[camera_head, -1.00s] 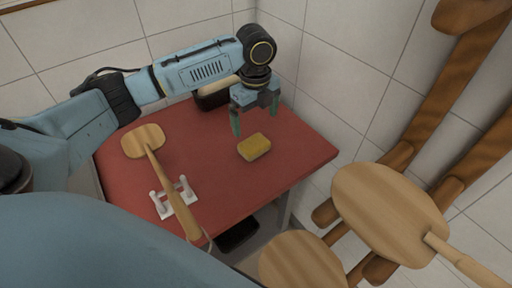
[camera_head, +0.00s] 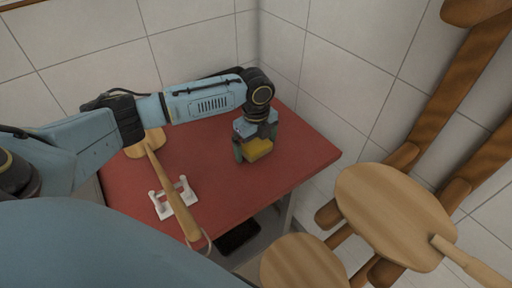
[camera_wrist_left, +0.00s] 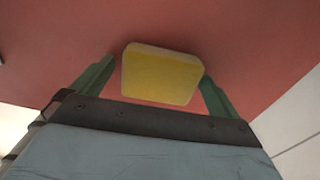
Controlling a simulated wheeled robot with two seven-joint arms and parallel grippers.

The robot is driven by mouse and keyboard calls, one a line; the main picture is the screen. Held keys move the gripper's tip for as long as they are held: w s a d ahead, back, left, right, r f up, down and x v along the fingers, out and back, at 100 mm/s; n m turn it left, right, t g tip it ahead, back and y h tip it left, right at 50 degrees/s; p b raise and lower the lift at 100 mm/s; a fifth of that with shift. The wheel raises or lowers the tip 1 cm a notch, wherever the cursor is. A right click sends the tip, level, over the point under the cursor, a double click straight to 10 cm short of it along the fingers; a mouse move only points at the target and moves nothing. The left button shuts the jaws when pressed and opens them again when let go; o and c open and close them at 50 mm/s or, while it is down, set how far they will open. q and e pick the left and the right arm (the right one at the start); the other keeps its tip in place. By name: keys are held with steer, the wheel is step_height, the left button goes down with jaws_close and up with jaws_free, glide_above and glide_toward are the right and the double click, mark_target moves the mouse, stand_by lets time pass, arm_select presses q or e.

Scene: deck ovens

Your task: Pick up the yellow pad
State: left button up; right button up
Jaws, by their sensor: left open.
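The yellow pad (camera_head: 258,150) lies on the red tabletop (camera_head: 218,172), near its right side. My left gripper (camera_head: 254,157) is lowered over it, with its green fingers pointing down. In the left wrist view the yellow pad (camera_wrist_left: 162,74) sits between the two open fingers of my left gripper (camera_wrist_left: 155,85). A gap shows on the left of the pad; the right finger is very close to it, and I cannot tell whether they touch. The gripper partly hides the pad in the head view. My right gripper is not in view.
A wooden peel (camera_head: 172,191) rests on a white holder (camera_head: 160,206) at the table's front left. Larger wooden peels (camera_head: 391,217) hang on a wooden rack (camera_head: 446,100) at the right. Tiled walls (camera_head: 340,60) close off the back and right of the table.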

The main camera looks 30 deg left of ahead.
mark_target(256, 143)
arm_select(q)
steer(key=shift+c, duration=0.4)
steer(key=c, duration=0.9)
step_height(256, 143, up, 10)
steer(key=shift+r+p, duration=0.1)
steer(key=shift+p, duration=0.6)
